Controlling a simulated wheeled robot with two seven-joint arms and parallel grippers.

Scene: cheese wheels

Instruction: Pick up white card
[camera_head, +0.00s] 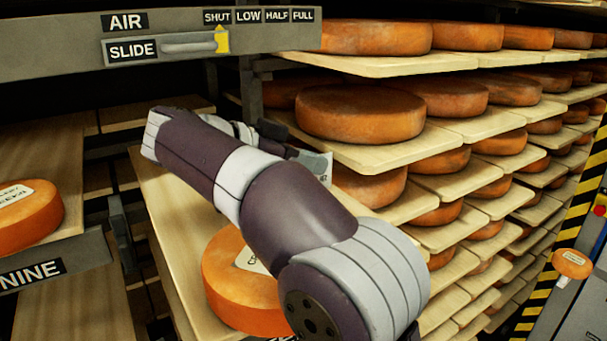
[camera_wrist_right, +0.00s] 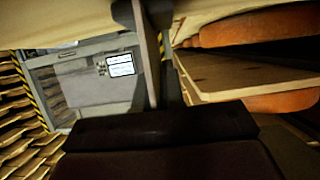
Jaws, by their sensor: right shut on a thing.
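My right arm reaches across the head view from the lower right, and its forearm hides part of the hand. My right gripper (camera_head: 298,152) is partly visible behind the forearm, with dark fingers. It is shut on a white card (camera_head: 321,168), which shows as a small pale piece with dark print, in front of the cheese shelves. My left gripper is not in view.
An orange cheese wheel (camera_head: 232,285) with a label sits on a board below my arm. Another labelled wheel (camera_head: 28,215) is at left. Shelves of cheese wheels fill the right. A grey bar (camera_head: 180,62) with a slide control crosses the top left. A striped post (camera_head: 565,245) stands at right.

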